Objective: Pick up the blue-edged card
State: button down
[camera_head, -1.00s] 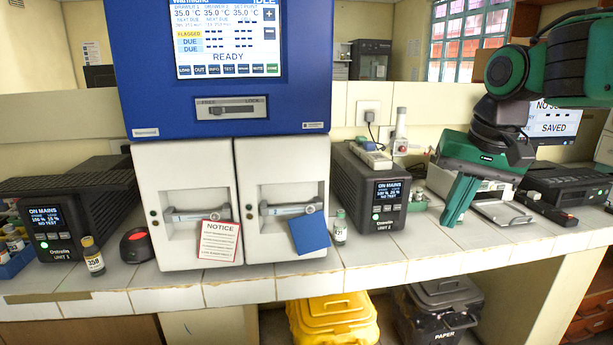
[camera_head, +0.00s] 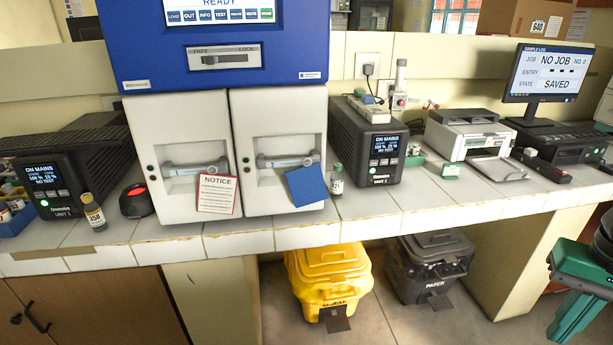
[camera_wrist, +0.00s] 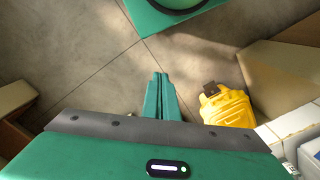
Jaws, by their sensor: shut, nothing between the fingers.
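A plain blue card (camera_head: 307,187) hangs tilted at the handle of the right white door. It shows as solid blue, so a separate edge cannot be made out. A white notice card with a red edge (camera_head: 217,194) hangs on the left door. My gripper (camera_head: 566,335) is low at the right, off the front of the counter and far from both cards. Its green fingers also show in the wrist view (camera_wrist: 160,82), closed together over the floor with nothing between them. No card shows in the wrist view.
A small vial (camera_head: 337,180) stands right of the blue card, beside a dark power unit (camera_head: 372,145). Another vial (camera_head: 94,212) and a scanner (camera_head: 136,196) stand left. A yellow bin (camera_head: 328,275) and a dark paper bin (camera_head: 432,268) stand beneath the counter (camera_head: 430,205).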

aim_at(306, 185)
jog(key=k, duration=1.3)
jog(key=u, duration=0.4)
jog(key=i, duration=1.7)
jog(key=z, duration=0.1)
